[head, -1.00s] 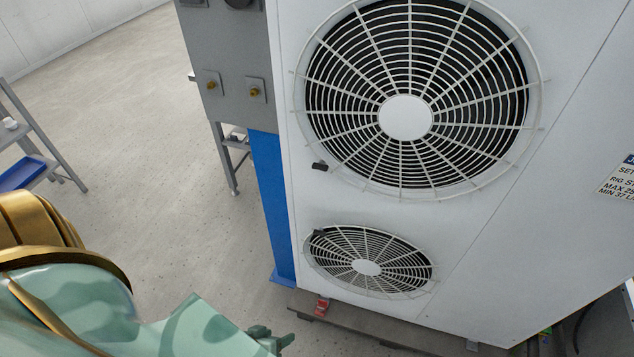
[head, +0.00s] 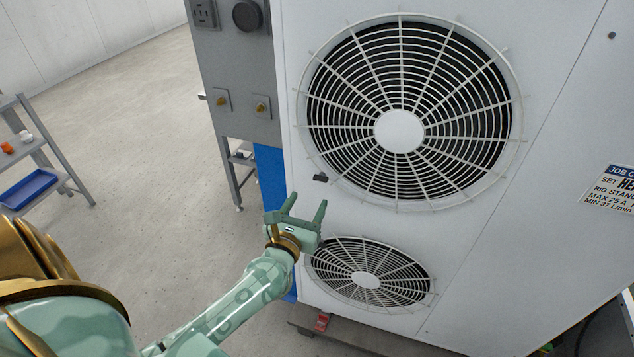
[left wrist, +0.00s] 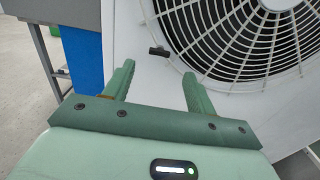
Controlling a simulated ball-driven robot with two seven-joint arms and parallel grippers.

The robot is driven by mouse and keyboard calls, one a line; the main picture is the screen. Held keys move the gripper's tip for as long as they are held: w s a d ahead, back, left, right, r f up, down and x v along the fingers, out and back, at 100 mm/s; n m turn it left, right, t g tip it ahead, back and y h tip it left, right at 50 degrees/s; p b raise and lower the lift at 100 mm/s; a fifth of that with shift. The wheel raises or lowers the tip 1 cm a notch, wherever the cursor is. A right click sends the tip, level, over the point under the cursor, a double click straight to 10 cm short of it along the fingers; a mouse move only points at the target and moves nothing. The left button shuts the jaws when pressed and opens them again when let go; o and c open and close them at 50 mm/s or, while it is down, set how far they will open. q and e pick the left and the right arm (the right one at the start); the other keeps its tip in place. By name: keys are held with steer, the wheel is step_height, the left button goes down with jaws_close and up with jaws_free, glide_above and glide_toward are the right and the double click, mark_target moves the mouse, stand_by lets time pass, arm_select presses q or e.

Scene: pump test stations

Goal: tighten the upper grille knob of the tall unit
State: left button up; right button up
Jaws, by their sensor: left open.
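The tall unit (head: 470,245) is a white cabinet with a large upper fan grille (head: 400,130) and a smaller lower one (head: 366,280). The upper grille knob (head: 320,178) is a small black knob at the lower left rim of the upper grille. It also shows in the left wrist view (left wrist: 159,51), beyond the fingertips. My left gripper (head: 304,205) is open and empty, just below the knob and apart from it. In the left wrist view its two fingers (left wrist: 157,80) point toward the panel. The lower grille knob is hidden behind my gripper. My right gripper is not in view.
A grey control box (head: 240,70) with brass fittings and a blue post (head: 272,180) stand left of the unit. A shelf rack (head: 50,150) with a blue tray (head: 28,188) is at the far left. A job card (head: 612,190) is on the right side. The floor between is clear.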

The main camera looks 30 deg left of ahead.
mark_target(319, 180)
arm_select(q)
steer(key=x, duration=0.7)
steer(key=shift+w, duration=0.35)
steer(key=shift+c, duration=0.3)
steer(key=c, duration=0.9)
